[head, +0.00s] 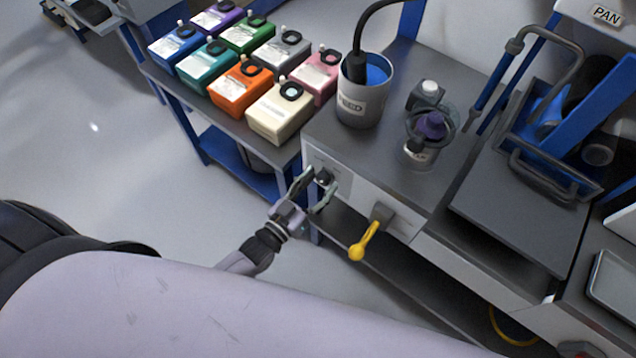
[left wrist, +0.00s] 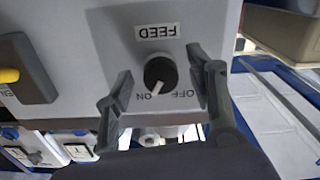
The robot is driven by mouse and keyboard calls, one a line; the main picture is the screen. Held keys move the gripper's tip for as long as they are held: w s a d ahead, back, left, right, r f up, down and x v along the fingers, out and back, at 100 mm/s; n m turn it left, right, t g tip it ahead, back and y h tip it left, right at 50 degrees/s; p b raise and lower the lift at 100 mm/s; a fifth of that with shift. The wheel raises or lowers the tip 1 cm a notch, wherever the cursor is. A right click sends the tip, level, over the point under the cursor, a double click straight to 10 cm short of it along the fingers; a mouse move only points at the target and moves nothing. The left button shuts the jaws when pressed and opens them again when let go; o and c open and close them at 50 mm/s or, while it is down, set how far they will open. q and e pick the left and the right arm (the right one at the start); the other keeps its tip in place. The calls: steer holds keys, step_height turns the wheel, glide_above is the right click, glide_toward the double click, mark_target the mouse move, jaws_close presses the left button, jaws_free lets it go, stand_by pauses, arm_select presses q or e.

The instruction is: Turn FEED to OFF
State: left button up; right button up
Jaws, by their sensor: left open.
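The FEED knob (head: 324,176) is a small black dial on the pale front panel of the bench unit. In the left wrist view the knob (left wrist: 160,72) shows under an upside-down FEED label (left wrist: 158,31), with ON and OFF printed beside it. Its white pointer line is at the ON mark, and OFF lies to the right of that. My left gripper (head: 319,182) is open at the panel, its fingers on either side of the knob. In the wrist view a gap shows between each finger and the knob. My right gripper is not in view.
A yellow-handled lever (head: 365,240) sticks out of the same panel, right of the knob. A grey bucket (head: 364,105) and a clear cup with a purple part (head: 431,126) stand on top. Several coloured canisters (head: 240,87) fill the left shelf.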

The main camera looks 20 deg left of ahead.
arm_select(q)
steer(key=shift+c, duration=0.2)
steer(key=c, duration=1.1)
steer(key=shift+n, duration=0.4)
steer(key=n, duration=0.4)
steer(key=shift+n, duration=0.4)
steer(key=n+b, duration=0.1)
steer(key=n, duration=0.5)
steer(key=shift+d, duration=0.1)
steer(key=shift+n, duration=0.3)
steer(key=o, duration=1.1)
steer(key=shift+r, duration=0.1)
